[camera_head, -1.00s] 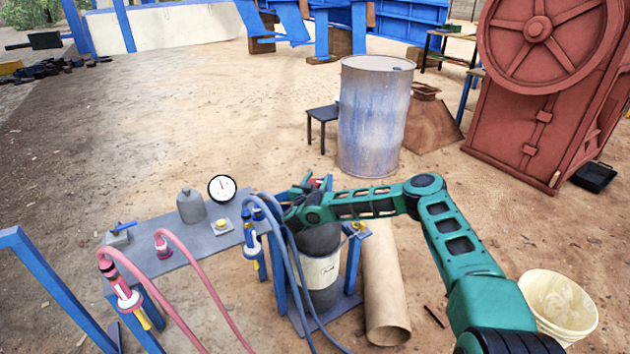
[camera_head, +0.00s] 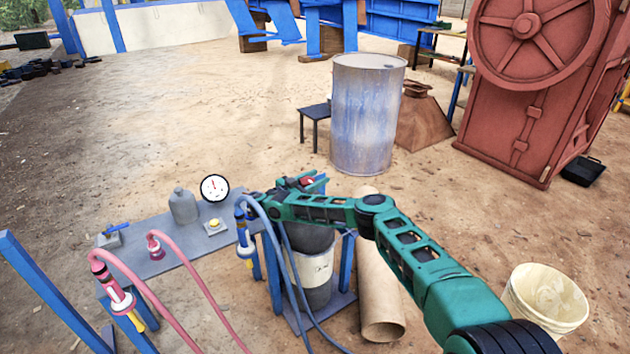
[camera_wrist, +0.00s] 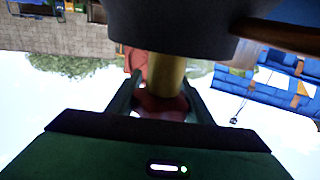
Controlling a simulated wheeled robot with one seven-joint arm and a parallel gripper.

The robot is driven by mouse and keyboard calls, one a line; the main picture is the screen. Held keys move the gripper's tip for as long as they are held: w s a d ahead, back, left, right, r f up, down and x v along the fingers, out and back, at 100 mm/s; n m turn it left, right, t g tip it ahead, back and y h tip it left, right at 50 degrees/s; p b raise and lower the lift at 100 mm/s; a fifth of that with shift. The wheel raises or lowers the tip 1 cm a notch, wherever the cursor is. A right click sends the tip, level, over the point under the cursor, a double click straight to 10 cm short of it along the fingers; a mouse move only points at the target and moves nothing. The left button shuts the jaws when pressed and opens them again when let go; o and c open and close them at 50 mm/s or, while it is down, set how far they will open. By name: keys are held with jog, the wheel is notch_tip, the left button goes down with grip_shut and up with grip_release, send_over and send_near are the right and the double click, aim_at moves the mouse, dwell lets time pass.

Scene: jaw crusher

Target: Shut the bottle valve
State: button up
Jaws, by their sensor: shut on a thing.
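The gas bottle (camera_head: 313,268) stands upright in the blue stand, dark grey with a pale label band. Its top is partly hidden by my arm. A bit of the red valve knob (camera_head: 308,182) shows above the bottle. My gripper (camera_head: 300,184) is at the knob, and its fingers are small and partly hidden there. In the wrist view the picture is upside down: the dark bottle (camera_wrist: 180,28) is at the top, with the brass valve stem (camera_wrist: 166,74) below it. My gripper (camera_wrist: 160,98) is shut on the red knob (camera_wrist: 160,105), one finger on each side.
A grey bench (camera_head: 178,258) to the left carries a pressure gauge (camera_head: 214,188) and a small bottle (camera_head: 183,206). Blue hoses (camera_head: 287,262) hang close to the bottle. A cardboard tube (camera_head: 381,290) leans on the right. A cream bucket (camera_head: 546,300) stands further right.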

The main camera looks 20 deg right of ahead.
jog(key=shift+a, duration=0.2)
jog(key=o, duration=1)
jog(key=shift+w+f, duration=0.1)
jog(key=shift+f, duration=0.05)
jog(key=shift+o, duration=0.2)
jog(key=shift+d+n+t+y, duration=0.1)
jog(key=shift+n+t+y, duration=0.2)
jog(key=shift+t, duration=0.1)
